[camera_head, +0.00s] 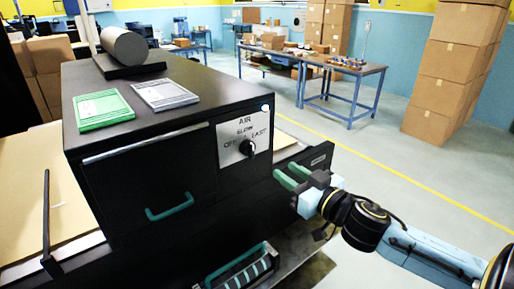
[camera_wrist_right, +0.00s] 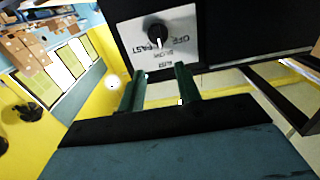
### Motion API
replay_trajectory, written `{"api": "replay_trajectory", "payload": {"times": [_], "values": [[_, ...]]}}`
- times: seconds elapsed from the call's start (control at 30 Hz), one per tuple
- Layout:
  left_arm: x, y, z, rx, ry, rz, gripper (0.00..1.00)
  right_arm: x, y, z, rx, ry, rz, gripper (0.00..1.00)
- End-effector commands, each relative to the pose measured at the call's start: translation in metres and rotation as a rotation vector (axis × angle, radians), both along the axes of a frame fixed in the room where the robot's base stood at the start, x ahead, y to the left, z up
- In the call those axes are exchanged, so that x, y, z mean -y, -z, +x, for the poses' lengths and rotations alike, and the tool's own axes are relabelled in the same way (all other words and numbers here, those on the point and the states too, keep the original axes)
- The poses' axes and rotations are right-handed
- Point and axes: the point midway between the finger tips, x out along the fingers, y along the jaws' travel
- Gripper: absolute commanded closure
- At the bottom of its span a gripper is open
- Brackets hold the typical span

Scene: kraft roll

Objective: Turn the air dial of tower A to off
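The air dial (camera_head: 248,147) is a round black knob on a pale plate (camera_head: 232,134) marked AIR, SLOW, OFF and FAST, on the front of a black cabinet (camera_head: 150,165). In the right wrist view the dial (camera_wrist_right: 156,31) appears upside down, and its white mark points toward SLOW. My right gripper (camera_head: 286,175) has green fingers and is in front of the cabinet, right of and below the dial, not touching it. In the wrist view its fingers (camera_wrist_right: 160,78) are apart with nothing between them. My left gripper is not in view.
A green booklet (camera_head: 102,110), a grey booklet (camera_head: 163,95) and a grey roll (camera_head: 124,46) are on the cabinet top. A teal drawer handle (camera_head: 170,208) sticks out left of the dial. A striped rack (camera_head: 242,266) sits low in front.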

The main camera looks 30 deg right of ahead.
Motion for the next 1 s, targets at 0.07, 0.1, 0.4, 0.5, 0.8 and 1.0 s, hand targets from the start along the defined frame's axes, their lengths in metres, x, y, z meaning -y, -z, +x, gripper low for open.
{"api": "replay_trajectory", "payload": {"times": [0.07,0.1,0.4,0.5,0.8,1.0], "values": [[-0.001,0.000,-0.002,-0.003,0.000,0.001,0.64,0.000,-0.001,0.008,0.002,0.001,-0.001,0.66],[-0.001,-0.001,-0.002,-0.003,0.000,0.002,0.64,0.000,-0.001,0.013,0.002,0.001,-0.002,0.66],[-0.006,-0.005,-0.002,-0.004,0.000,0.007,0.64,-0.003,-0.001,0.052,0.001,0.003,-0.004,0.66],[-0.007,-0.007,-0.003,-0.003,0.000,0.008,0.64,-0.004,-0.001,0.065,0.001,0.003,-0.003,0.66],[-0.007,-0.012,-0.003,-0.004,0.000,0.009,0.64,-0.007,-0.001,0.103,0.001,0.002,-0.003,0.66],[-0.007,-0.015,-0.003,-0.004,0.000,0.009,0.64,-0.008,0.000,0.121,-0.001,0.003,-0.002,0.66]]}}
